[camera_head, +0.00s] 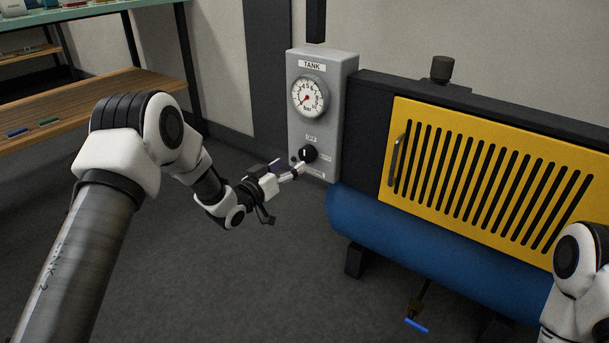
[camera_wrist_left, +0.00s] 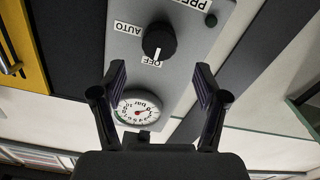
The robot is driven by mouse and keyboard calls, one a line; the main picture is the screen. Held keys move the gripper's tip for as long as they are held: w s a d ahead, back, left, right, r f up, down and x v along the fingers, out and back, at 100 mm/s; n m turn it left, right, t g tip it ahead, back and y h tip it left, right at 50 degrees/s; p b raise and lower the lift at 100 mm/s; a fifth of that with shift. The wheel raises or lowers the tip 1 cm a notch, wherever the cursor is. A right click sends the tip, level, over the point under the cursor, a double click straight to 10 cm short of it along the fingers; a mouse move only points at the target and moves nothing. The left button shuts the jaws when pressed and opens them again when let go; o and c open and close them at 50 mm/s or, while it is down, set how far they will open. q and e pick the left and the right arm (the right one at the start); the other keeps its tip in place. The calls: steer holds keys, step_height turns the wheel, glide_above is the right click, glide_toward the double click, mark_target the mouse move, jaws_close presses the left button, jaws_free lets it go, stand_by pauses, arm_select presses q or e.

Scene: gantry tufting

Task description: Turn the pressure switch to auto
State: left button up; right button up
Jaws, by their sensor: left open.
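The pressure switch is a round black knob (camera_head: 308,153) low on the grey TANK box (camera_head: 337,100). In the left wrist view the knob (camera_wrist_left: 159,40) appears upside down, with its white mark towards the OFF label (camera_wrist_left: 151,63). The AUTO label (camera_wrist_left: 128,28) sits to the left of the knob there. My left gripper (camera_head: 296,170) is in front of the knob at its lower left. In the wrist view its two fingers (camera_wrist_left: 160,72) are apart, with nothing between them; the knob shows just beyond their tips. I cannot tell whether they touch it.
A round gauge (camera_head: 309,96) is above the knob. A dark green lamp (camera_wrist_left: 211,20) is beside it. To the right are a yellow slotted panel (camera_head: 480,175) and a blue tank (camera_head: 420,235). Shelves (camera_head: 95,95) stand at the left; open floor (camera_head: 260,275) lies below.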

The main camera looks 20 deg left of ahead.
mark_target(304, 155)
arm_select(q)
steer(key=b+x, duration=0.2)
steer(key=x, duration=0.4)
steer(key=shift+w+f+b, duration=0.1)
steer(key=shift+f+b, duration=0.05)
steer(key=shift+b, duration=0.2)
steer(key=shift+w+d, duration=0.15)
steer(key=shift+w, duration=0.25)
steer(key=shift+c, duration=0.3)
steer(key=c, duration=1.1)
